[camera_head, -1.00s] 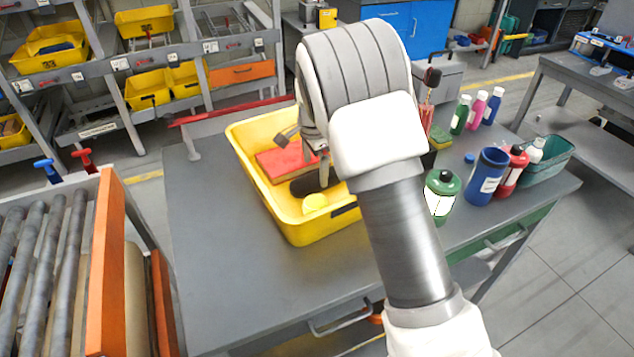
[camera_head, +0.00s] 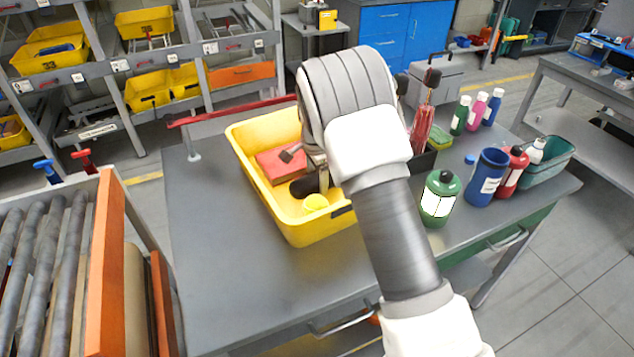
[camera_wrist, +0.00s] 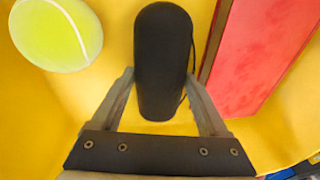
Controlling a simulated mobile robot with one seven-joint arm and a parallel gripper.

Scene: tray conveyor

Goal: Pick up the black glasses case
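The black glasses case (camera_wrist: 163,60) lies in the yellow tray (camera_head: 243,141), between a tennis ball and a red box. In the head view the case (camera_head: 299,188) is partly hidden by my gripper (camera_head: 316,190). In the wrist view my gripper (camera_wrist: 160,88) is open, with one finger on each side of the case's near end. A narrow gap shows beside the fingers, and I cannot tell whether either one touches the case.
The tennis ball (camera_wrist: 57,33) lies left of the case and the red box (camera_wrist: 260,55) close on its right. The tray walls surround them. The table's front left is clear.

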